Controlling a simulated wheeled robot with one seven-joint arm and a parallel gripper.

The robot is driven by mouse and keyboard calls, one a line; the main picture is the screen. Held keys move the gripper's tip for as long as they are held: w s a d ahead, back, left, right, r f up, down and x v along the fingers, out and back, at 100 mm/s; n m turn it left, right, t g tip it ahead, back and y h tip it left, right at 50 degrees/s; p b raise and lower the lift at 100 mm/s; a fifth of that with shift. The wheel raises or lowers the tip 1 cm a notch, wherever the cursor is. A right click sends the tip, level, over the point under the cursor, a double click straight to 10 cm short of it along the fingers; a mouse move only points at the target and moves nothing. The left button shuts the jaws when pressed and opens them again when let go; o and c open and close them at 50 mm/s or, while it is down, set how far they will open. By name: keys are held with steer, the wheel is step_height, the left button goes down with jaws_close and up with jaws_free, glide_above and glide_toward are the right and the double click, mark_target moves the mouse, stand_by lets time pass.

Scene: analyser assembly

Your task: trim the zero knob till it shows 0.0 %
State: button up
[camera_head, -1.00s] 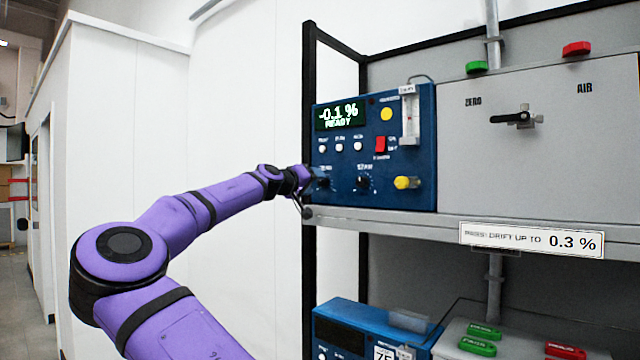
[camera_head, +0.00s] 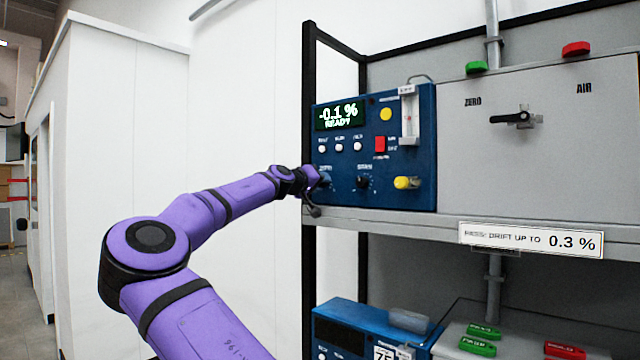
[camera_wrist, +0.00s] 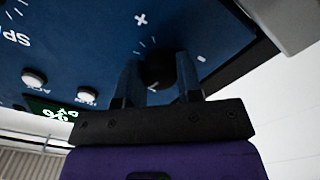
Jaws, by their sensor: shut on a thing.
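The blue analyser (camera_head: 410,180) stands on the shelf, and its display (camera_head: 340,115) reads -0.1 % with READY below. The zero knob, at the lower left of its front, is mostly hidden behind my gripper (camera_head: 318,180) in the head view. In the wrist view the dark round zero knob (camera_wrist: 157,70) sits between the two fingers of my gripper (camera_wrist: 158,78), which is shut on it. Tick marks and a plus sign (camera_wrist: 140,19) show on the panel around the knob.
The span knob (camera_head: 364,182) is close on the right, with a yellow knob (camera_head: 403,183) beyond it. White buttons (camera_head: 340,147) sit above. The shelf edge (camera_head: 400,222) runs just below, and a black rack post (camera_head: 309,120) stands close on the left.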

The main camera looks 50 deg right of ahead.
steer(key=shift+m, duration=1.3)
steer(key=o, duration=0.9)
steer(key=shift+a, duration=0.1)
steer(key=a, duration=0.7)
steer(key=s+a, duration=0.1)
steer(key=a, duration=0.2)
steer(key=shift+a, duration=0.3)
steer(key=shift+w, duration=0.1)
